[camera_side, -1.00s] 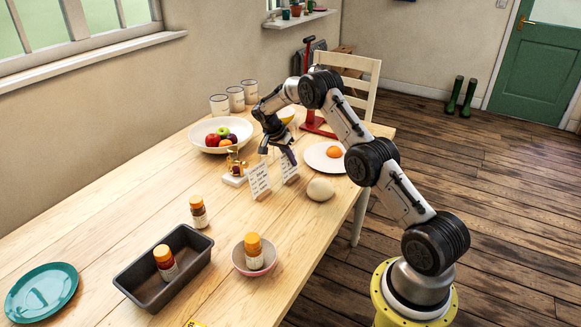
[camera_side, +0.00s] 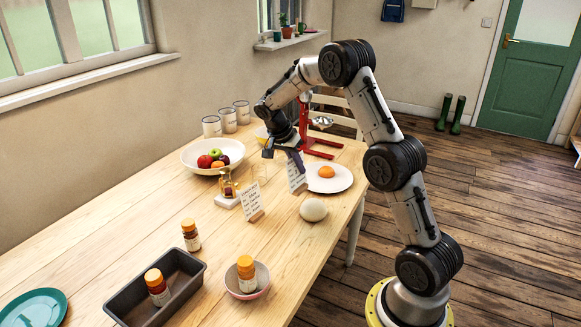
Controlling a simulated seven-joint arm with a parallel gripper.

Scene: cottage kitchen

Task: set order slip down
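An order slip (camera_side: 296,179), a white card with lines of writing, is at the lower right end of my gripper (camera_side: 286,156), next to the plate. My gripper looks shut on its upper part; the fingertips are small and partly merge with the card. The slip is roughly upright, and its lower edge appears a little above the table (camera_side: 140,221). A second written card (camera_side: 249,201) stands on a small wooden base on the table, left of my gripper and apart from it.

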